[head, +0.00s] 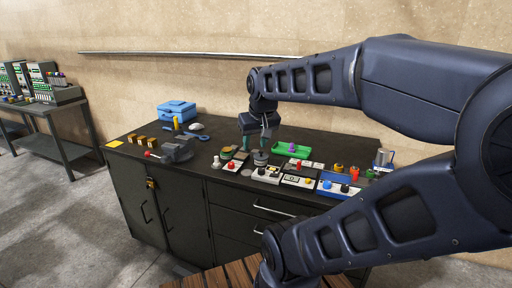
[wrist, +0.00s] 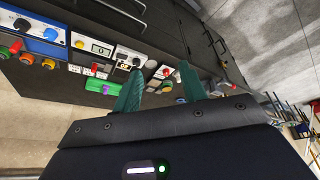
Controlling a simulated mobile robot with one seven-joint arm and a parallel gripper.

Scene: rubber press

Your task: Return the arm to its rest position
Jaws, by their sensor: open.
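My gripper (head: 268,141) hangs from my dark blue arm over the middle of the black workbench (head: 215,138) in the head view. Its two green fingers (wrist: 160,90) show in the wrist view, apart from each other with nothing between them. The jaws are open and empty. In the head view the fingers are just above or beside a round grey knob-like piece (head: 260,157); I cannot tell if they touch it. My arm reaches in from the right and covers part of the bench's right end.
On the bench stand a green tray (head: 293,149), several control boxes, a blue-fronted box (head: 338,188), a dark vise (head: 177,150) and a blue toolbox (head: 177,110). A slatted wooden surface (head: 225,278) is in front. A grey side table (head: 62,125) with electronics stands left. Floor between is clear.

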